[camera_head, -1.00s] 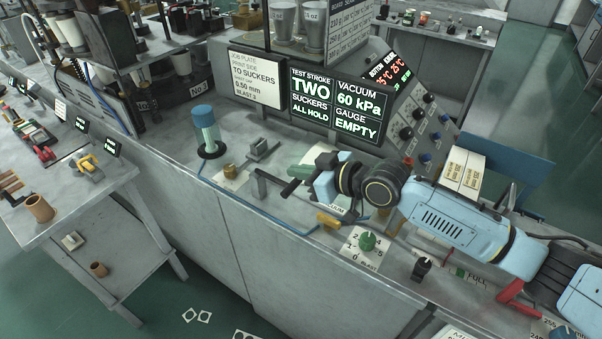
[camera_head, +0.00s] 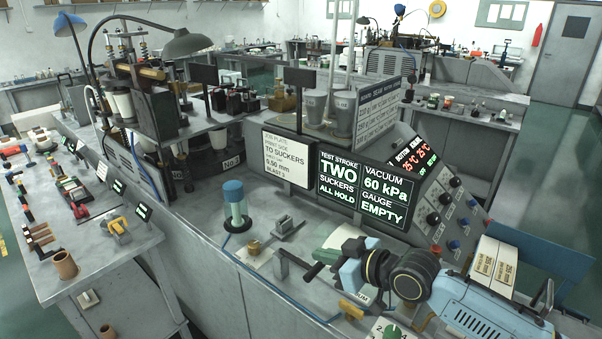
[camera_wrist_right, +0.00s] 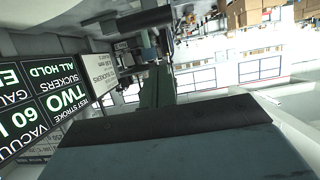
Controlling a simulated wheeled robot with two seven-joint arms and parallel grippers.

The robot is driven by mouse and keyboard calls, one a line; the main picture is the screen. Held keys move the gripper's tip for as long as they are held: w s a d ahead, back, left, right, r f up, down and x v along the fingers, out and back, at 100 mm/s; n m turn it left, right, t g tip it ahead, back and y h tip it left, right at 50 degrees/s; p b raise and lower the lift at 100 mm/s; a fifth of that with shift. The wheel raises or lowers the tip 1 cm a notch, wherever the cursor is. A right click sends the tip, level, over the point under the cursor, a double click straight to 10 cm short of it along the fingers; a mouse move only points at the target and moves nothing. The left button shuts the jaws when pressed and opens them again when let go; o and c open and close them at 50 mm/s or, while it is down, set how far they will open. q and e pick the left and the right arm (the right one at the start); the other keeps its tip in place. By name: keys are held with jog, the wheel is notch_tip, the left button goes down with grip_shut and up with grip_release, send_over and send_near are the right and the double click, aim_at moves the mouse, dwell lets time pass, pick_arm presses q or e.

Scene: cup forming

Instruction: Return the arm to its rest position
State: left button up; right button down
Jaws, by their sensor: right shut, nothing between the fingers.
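My right arm (camera_head: 470,325) comes in from the lower right in the head view, light blue with dark joints. Its gripper (camera_head: 318,264) is shut and empty, above the bench to the right of the blue-capped cylinder. In the right wrist view the shut fingers (camera_wrist_right: 157,88) point away from the camera, with nothing between them. My left arm and gripper are not in view.
A blue-capped cylinder (camera_head: 236,205) stands on the bench. Two lit display panels (camera_head: 362,190) and a sloped knob panel (camera_head: 448,215) stand behind the arm. A green dial (camera_head: 391,332) lies below the gripper. A side table (camera_head: 95,262) is at left.

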jog(key=s+a+f+m+g+h, duration=0.1)
jog(key=s+f, duration=0.2)
jog(key=s, duration=0.4)
jog(key=s+a+f+g+h, duration=0.1)
jog(key=s+f, duration=0.3)
jog(key=s, duration=0.2)
jog(key=s+d+f+m+g+h, duration=0.2)
jog(key=s+d+f+m+h, duration=0.15)
jog(key=s+d, duration=0.55)
jog(key=s+d+f+m+g+h, duration=0.2)
jog(key=s+d+m+h, duration=0.15)
jog(key=s+d, duration=0.5)
jog(key=s+a+f+g+b, duration=0.1)
jog(key=s+f+b, duration=0.15)
jog(key=f, duration=1.25)
jog(key=s+a+f+b, duration=0.1)
jog(key=f+b, duration=0.2)
jog(key=f, duration=1.2)
jog(key=s+d+f+b, duration=0.1)
jog(key=s+f+b, duration=0.1)
jog(key=s+f, duration=0.6)
jog(key=s+d+f+n+g+h+b, duration=0.1)
jog(key=s+f+b, duration=0.2)
jog(key=s+f, duration=0.5)
notch_tip(320, 180, down, 4)
jog(key=shift+d+r, duration=0.15)
jog(key=shift+d, duration=0.25)
jog(key=shift+s, duration=0.15)
